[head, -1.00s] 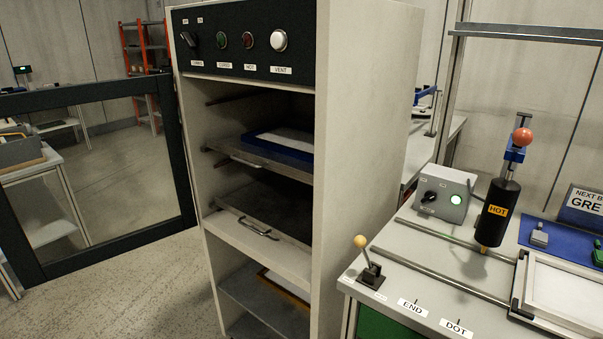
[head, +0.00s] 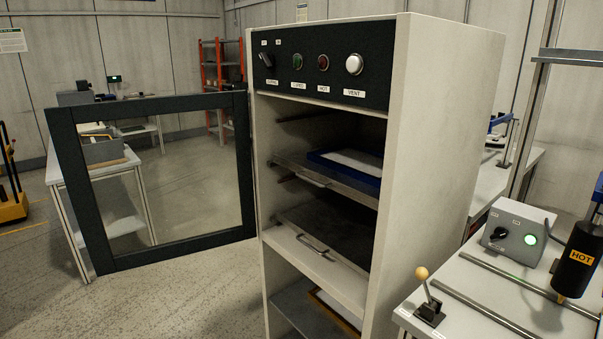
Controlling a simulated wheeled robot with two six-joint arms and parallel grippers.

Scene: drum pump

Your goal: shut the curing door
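The curing door (head: 97,261) is a dark-framed glass door, swung wide open to the left of the curing cabinet (head: 432,150). Its right edge meets the cabinet's left front edge. The cabinet front is uncovered, showing an upper shelf (head: 335,183) with a blue-framed screen (head: 318,157) on it and a lower shelf with a metal handle (head: 313,246). The control panel (head: 325,62) on top has a black switch, a green and a red light and a white button. Neither of my grippers shows in the head view.
A workbench (head: 470,283) with a lever (head: 428,300), a control box (head: 515,234) and a black HOT cylinder (head: 577,260) stands at right. A table (head: 125,167) is behind the glass. Open floor (head: 180,295) lies before the door.

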